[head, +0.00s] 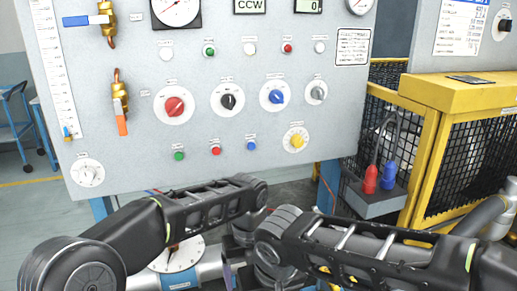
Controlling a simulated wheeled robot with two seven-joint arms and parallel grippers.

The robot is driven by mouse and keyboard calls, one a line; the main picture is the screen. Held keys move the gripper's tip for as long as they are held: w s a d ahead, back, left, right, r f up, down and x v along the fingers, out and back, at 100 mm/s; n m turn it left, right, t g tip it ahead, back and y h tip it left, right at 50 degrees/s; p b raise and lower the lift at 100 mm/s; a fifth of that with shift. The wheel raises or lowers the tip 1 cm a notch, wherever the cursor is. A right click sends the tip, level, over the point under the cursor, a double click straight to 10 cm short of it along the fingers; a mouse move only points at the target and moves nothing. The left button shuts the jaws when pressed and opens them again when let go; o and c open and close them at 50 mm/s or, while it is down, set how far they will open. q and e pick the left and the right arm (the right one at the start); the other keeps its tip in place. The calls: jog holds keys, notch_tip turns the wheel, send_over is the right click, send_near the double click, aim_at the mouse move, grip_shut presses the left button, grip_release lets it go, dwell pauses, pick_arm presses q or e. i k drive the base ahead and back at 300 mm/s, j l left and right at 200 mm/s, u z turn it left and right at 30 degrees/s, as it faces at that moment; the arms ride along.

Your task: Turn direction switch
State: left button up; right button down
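A grey panel (130,150) carries a row of rotary knobs on round white plates. These are a red knob (174,106), a black knob (228,101), a blue knob (276,97) and a grey knob (316,93). Their labels are too small to read, so I cannot tell which is the direction switch. A display (250,6) at the top reads CCW. Both my arms cross the lower part of the view, below the knobs and apart from them. I cannot make out either gripper's fingers.
A yellow knob (296,139) and small push buttons sit below the row. Two brass valves with a blue handle (85,20) and an orange handle (121,118) stick out at left. A yellow mesh guard (440,150) stands at right. The space before the knobs is clear.

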aim_at(276, 97)
jog(key=k, duration=0.95)
